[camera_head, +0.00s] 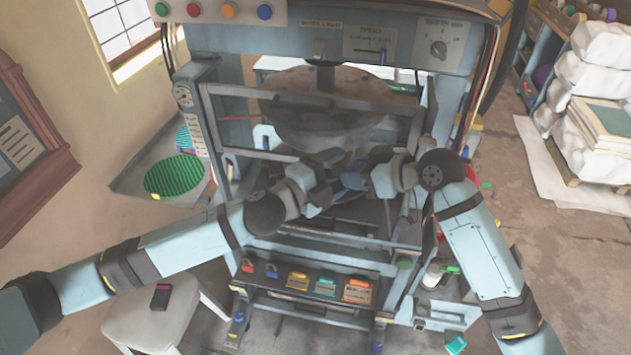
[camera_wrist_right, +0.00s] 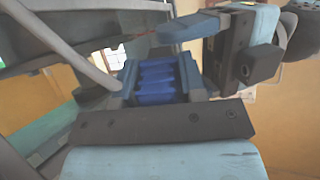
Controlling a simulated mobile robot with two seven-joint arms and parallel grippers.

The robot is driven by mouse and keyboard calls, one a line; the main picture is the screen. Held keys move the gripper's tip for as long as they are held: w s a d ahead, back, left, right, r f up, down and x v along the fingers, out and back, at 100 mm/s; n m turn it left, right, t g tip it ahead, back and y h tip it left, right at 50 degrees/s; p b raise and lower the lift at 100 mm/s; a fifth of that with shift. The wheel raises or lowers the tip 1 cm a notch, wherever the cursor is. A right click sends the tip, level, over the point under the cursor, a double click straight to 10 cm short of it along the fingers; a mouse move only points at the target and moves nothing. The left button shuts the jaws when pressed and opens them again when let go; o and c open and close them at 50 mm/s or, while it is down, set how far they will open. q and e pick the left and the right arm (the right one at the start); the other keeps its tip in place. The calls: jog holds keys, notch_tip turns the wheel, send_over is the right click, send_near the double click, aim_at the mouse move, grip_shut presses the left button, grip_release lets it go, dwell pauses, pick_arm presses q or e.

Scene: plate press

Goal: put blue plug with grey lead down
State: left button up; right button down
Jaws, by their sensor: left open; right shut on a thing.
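The blue plug (camera_wrist_right: 157,82) shows in the right wrist view as a ribbed blue block between the fingers of my right gripper (camera_wrist_right: 160,85), which is shut on it. In the head view my right gripper (camera_head: 368,180) is in front of the press opening, and the plug cannot be made out clearly there. My left gripper (camera_head: 325,178) is open, close beside the right one. The grey lead cannot be told apart from the grey bars and frame parts around it.
The press frame (camera_head: 213,130) stands around both grippers, with a large round grey-brown body (camera_head: 325,105) behind them. Below is a shelf of coloured padlocks and tags (camera_head: 300,282). A pale stool (camera_head: 150,320) stands at lower left, and a green ribbed disc (camera_head: 173,176) lies at left.

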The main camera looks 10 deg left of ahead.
pick_arm(q)
jog(key=shift+x, duration=0.9)
jog(key=shift+r, duration=0.1)
jog(key=c, duration=0.9)
jog(key=o, duration=0.9)
